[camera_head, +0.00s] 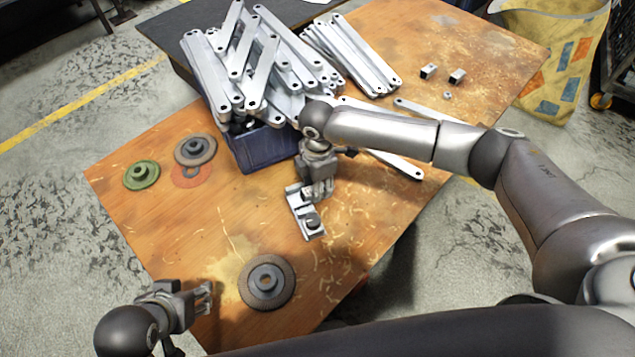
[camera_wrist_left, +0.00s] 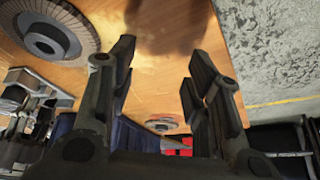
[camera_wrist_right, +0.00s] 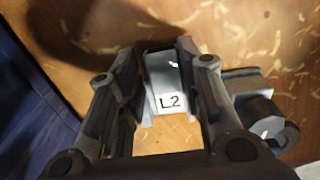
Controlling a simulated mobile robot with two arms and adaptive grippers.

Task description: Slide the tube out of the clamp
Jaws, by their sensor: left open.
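The clamp (camera_head: 296,204), a light grey metal piece, lies on the wooden table. My right gripper (camera_head: 318,195) is over it and hides part of it. In the right wrist view, a pale plate marked "L2" (camera_wrist_right: 166,84) fills the gap between the right fingers (camera_wrist_right: 162,48), which appear shut on it. A short grey cylinder, apparently the tube (camera_wrist_right: 262,118), sits beside the right finger; its dark round end shows in the head view (camera_head: 313,220). My left gripper (camera_head: 207,298) is open and empty at the front left, apart from the clamp; its fingers show in the left wrist view (camera_wrist_left: 158,60).
A blue bin (camera_head: 262,150) heaped with galvanized brackets (camera_head: 262,65) stands behind the clamp. Abrasive discs lie at the front (camera_head: 252,284) and left (camera_head: 195,150), near a green disc (camera_head: 141,174). More brackets (camera_head: 350,55) and small blocks (camera_head: 457,76) lie farther back.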

